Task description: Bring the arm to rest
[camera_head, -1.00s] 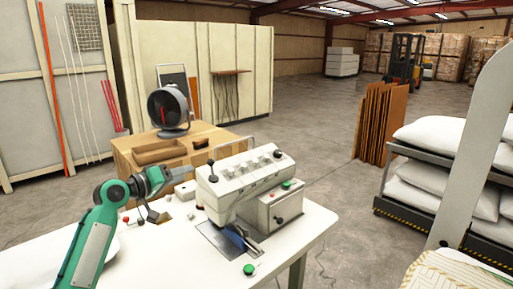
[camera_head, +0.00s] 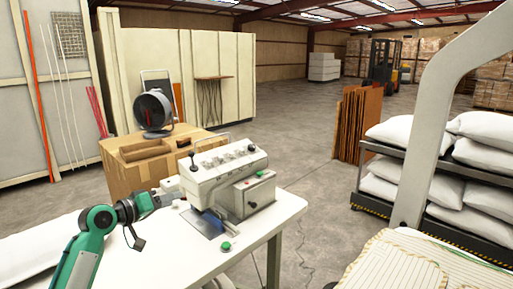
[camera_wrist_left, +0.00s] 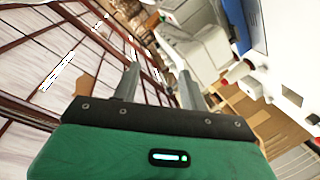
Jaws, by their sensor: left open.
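My left arm comes in from the lower left in the head view, green with a dark wrist. My right gripper is not in view.
A white pillow (camera_head: 42,250) lies at the table's left. Behind stand a cardboard box (camera_head: 125,180) and a fan (camera_head: 153,110). A rack of white pillows (camera_head: 378,190) and quilted fabric (camera_head: 395,265) are at the right. The floor between table and rack is clear.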

